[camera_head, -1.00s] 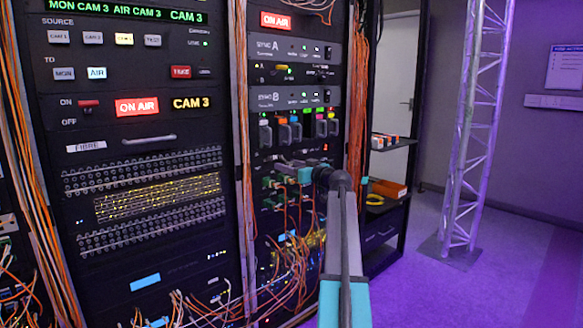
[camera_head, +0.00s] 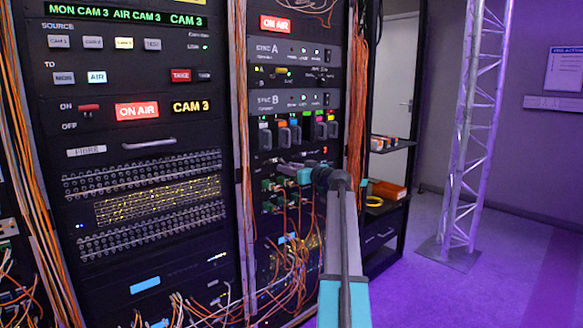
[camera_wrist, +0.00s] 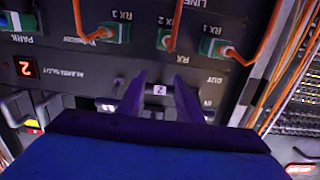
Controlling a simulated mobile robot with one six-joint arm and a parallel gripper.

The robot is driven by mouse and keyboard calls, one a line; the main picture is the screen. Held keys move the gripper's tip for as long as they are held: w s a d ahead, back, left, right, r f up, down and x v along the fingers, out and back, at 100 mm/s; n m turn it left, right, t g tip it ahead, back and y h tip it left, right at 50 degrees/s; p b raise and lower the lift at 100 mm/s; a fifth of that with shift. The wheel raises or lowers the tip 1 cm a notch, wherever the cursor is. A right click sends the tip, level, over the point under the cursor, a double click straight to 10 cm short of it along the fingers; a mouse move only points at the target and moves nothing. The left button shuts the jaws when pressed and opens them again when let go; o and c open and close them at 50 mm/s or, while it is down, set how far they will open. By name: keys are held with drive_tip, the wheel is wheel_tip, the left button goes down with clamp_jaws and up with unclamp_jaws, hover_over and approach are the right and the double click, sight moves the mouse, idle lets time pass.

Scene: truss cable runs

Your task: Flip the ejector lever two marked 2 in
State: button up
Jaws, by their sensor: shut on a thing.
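The ejector lever two is at a pale tag marked 2 (camera_wrist: 159,90), seen between my fingers in the wrist view, which shows the panel upside down. My gripper (camera_wrist: 160,77) is shut on the lever; its two dark fingers stand either side of the tag. The fingers and the wide gripper body hide much of the lever, so its exact position cannot be told. In the head view my gripper (camera_head: 287,166) reaches the rack just below a row of grey card handles (camera_head: 283,133).
Green connectors RX 1 (camera_wrist: 217,47), RX 2 (camera_wrist: 168,40) and RX 3 (camera_wrist: 115,32) with orange cables lie close to the fingertips. A red 2 display (camera_wrist: 26,69) is to the left. Orange cable bundles (camera_head: 356,95) run beside the rack.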

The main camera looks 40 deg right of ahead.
sight(290, 165)
drive_tip(key=shift+s+r+g+p, duration=0.1)
drive_tip(key=shift+r+g+p, duration=0.65)
drive_tip(key=shift+p, duration=1)
drive_tip(key=shift+s+r+g+p, duration=0.1)
drive_tip(key=shift+r+g+p, duration=0.35)
drive_tip(key=shift+g+p, duration=0.95)
drive_tip(key=r+g+p, duration=0.1)
drive_tip(key=p, duration=0.4)
drive_tip(key=shift+g, duration=0.35)
drive_tip(key=shift+w+r+g+p, duration=0.15)
drive_tip(key=shift+g+p, duration=0.55)
drive_tip(key=shift+p, duration=0.55)
drive_tip(key=shift+y, duration=0.3)
drive_tip(key=o, duration=1.1)
drive_tip(key=shift+r, duration=0.1)
